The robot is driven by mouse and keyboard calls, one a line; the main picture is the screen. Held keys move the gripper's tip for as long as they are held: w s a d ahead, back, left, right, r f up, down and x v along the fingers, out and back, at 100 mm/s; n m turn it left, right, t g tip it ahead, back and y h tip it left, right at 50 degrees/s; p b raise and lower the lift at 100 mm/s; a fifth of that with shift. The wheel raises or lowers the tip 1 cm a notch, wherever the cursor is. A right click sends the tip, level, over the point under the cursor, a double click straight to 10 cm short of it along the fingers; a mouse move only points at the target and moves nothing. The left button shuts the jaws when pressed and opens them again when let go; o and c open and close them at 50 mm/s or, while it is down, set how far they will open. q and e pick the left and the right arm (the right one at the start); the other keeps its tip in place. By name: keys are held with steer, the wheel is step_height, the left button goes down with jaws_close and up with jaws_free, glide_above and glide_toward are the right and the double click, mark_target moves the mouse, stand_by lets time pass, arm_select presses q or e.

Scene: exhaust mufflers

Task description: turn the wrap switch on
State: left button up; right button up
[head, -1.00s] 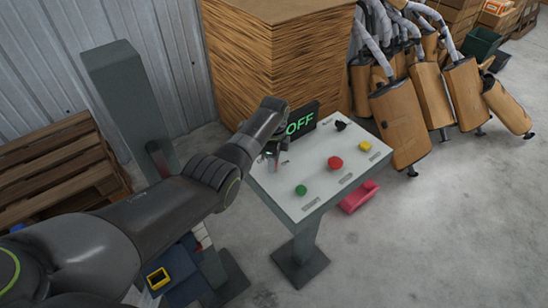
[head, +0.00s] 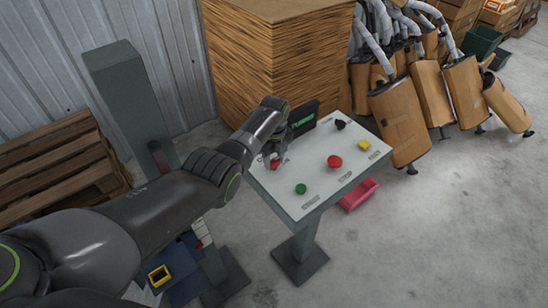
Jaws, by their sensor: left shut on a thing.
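A white control panel (head: 312,190) stands on a grey pedestal. My left gripper (head: 273,159) is at the panel's left end, pointing down and shut on a switch (head: 275,163) there, of which only a bit of red shows between the fingers. The arm and gripper hide most of this switch, so its angle cannot be told. A black display (head: 303,118) behind the panel shows small green text that I cannot read clearly. My right gripper is not in view.
The panel also bears a green button (head: 301,188), a red mushroom button (head: 334,161), a yellow button (head: 364,145) and a black knob (head: 340,124). A red bin (head: 358,195) sits below. Mufflers (head: 400,115) lean at the back right. The floor at right is clear.

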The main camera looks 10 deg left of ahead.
mark_target(274, 160)
arm_select(q)
steer(key=shift+w+r, duration=0.1)
steer(key=shift+r, duration=0.05)
stand_by(0.3)
steer(key=o, duration=1)
steer(key=shift+r, duration=0.5)
step_height(274, 160, up, 16)
steer(key=b, duration=0.1)
steer(key=shift+r+b, duration=0.15)
steer(key=shift+b, duration=0.15)
